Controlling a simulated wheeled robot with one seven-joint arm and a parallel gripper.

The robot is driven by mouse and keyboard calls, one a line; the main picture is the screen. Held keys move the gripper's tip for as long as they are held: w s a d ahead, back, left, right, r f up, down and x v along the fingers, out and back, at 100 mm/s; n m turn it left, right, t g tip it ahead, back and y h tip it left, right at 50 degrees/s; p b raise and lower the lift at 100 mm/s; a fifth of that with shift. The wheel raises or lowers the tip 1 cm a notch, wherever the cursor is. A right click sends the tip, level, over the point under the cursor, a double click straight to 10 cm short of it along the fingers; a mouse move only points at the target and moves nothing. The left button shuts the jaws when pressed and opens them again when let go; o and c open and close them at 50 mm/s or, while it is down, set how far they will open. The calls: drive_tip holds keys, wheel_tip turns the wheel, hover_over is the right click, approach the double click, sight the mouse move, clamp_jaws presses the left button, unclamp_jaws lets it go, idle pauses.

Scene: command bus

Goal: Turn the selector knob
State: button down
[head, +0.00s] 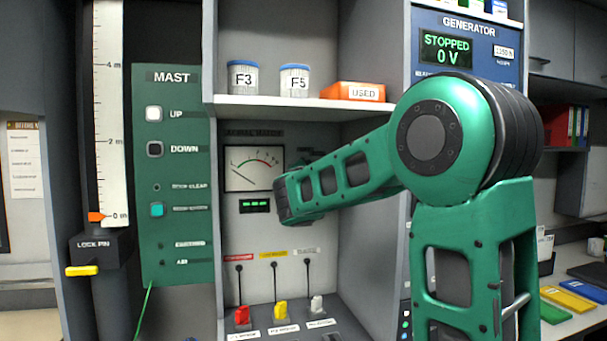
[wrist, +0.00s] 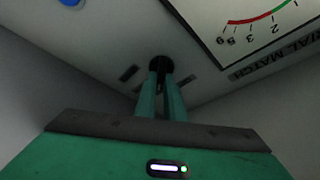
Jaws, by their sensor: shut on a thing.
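The selector knob (wrist: 160,62) is a small dark round knob on the pale panel in the wrist view. The two green fingers of my gripper (wrist: 168,76) reach up to it and are shut on it. The fingertips cover much of the knob, so its pointing direction cannot be told. Short dark label marks sit on either side of it. In the head view my arm hides the knob and my fingers.
A meter (head: 254,168) with a green display below it is left of my wrist. Red (head: 242,315), yellow (head: 280,311) and white plugs stand below. A shelf (head: 310,107) with two jars and an orange box runs above my arm. Side walls enclose the bay.

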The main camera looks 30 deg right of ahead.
drive_tip(key=m+g, duration=0.1)
drive_tip(key=m, duration=0.4)
drive_tip(key=shift+a+g, duration=0.1)
drive_tip(key=shift+g, duration=0.3)
drive_tip(key=shift+m, duration=0.4)
drive_tip(key=c, duration=1.8)
unclamp_jaws()
drive_tip(key=shift+c, duration=0.2)
drive_tip(key=r+v, duration=0.1)
drive_tip(key=v, duration=0.9)
drive_tip(key=shift+s+a+f, duration=0.15)
drive_tip(key=shift+s+f, duration=0.05)
drive_tip(key=shift+f, duration=0.3)
